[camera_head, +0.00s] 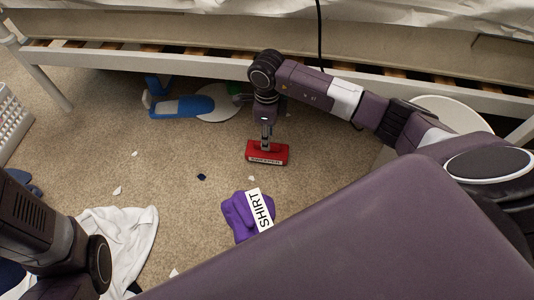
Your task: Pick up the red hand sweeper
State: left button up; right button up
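The red hand sweeper (267,153) lies on the beige carpet near the middle of the head view, with a white label on its front edge. My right gripper (266,143) points straight down right over it, its tip at the sweeper's top. The fingers are small and partly hidden against the sweeper, so I cannot tell whether they are open or shut on it. My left arm shows at the lower left, but its gripper is out of view.
A bed frame (150,57) spans the back. Blue items (182,106) and a pale round thing (218,104) lie beneath it. A purple shirt (240,214) with a label and a white cloth (122,233) lie in front. A white basket (10,122) stands at left. Small scraps dot the carpet.

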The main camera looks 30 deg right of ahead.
aim_at(278, 155)
notch_tip(278, 155, down, 4)
jog(key=b, duration=0.3)
jog(key=shift+f, duration=0.15)
grip_shut()
